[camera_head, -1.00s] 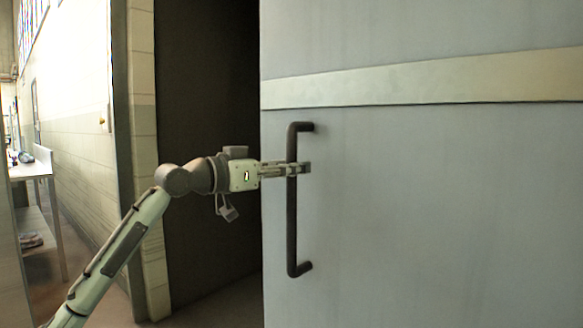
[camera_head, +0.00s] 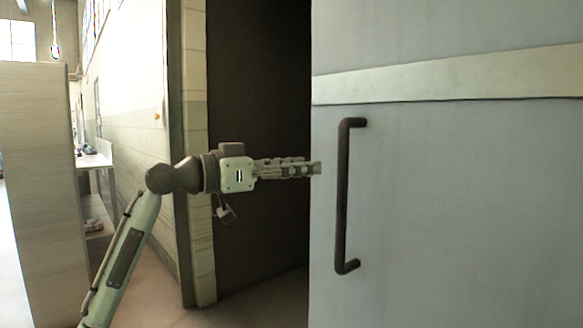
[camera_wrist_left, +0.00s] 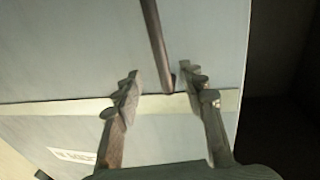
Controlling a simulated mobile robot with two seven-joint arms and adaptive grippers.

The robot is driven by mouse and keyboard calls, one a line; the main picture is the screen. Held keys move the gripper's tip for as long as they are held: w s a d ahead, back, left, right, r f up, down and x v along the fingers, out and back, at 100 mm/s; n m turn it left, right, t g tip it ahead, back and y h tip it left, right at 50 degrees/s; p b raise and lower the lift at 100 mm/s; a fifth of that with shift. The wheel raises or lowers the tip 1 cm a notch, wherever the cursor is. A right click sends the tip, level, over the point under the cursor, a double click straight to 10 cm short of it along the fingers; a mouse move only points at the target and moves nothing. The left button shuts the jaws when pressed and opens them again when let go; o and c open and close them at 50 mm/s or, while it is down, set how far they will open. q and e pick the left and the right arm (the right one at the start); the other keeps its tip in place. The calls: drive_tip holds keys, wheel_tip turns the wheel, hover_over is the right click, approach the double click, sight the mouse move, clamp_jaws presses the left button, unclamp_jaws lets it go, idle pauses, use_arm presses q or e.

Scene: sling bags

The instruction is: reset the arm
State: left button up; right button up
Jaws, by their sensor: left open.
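My left gripper (camera_head: 316,168) is open and empty near the left edge of a large grey door (camera_head: 450,210). A dark vertical bar handle (camera_head: 342,200) is fixed to the door, a little to the right of the fingertips in the head view, with a gap between. In the left wrist view the two open fingers (camera_wrist_left: 160,85) point at the grey door (camera_wrist_left: 70,50). The dark handle (camera_wrist_left: 155,40) shows beyond and between them, not gripped. The right gripper is not in view.
The door stands partly open beside a dark doorway (camera_head: 260,150). A tiled wall edge (camera_head: 197,150) is left of the opening. Further left are a wooden panel (camera_head: 45,190) and a white shelf unit (camera_head: 95,160). Floor (camera_head: 165,290) shows clear by the doorway.

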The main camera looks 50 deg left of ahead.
use_arm(q)
drive_tip(key=shift+v, duration=0.8)
drive_tip(key=w+f+n+g+y, duration=0.2)
drive_tip(key=f+g, duration=0.2)
drive_tip(key=f, duration=1.5)
drive_tip(key=w+f+n+g+y, duration=0.2)
drive_tip(key=f+g, duration=0.1)
drive_tip(key=f, duration=1.7)
drive_tip(key=s+d+f+g+y, duration=0.1)
drive_tip(key=s+d+f+g, duration=0.2)
drive_tip(key=f, duration=0.5)
drive_tip(key=s+d+f+g, duration=0.1)
drive_tip(key=s+d+f, duration=0.2)
drive_tip(key=s+f, duration=0.35)
drive_tip(key=s+d+f+m+g, duration=0.1)
drive_tip(key=s+d+f, duration=0.4)
drive_tip(key=f, duration=0.2)
drive_tip(key=s+d+f+m+g+y, duration=0.1)
drive_tip(key=s+d+f+g, duration=0.1)
drive_tip(key=s+d+f, duration=0.4)
wheel_tip(320, 180, down, 2)
drive_tip(key=shift+f, duration=0.1)
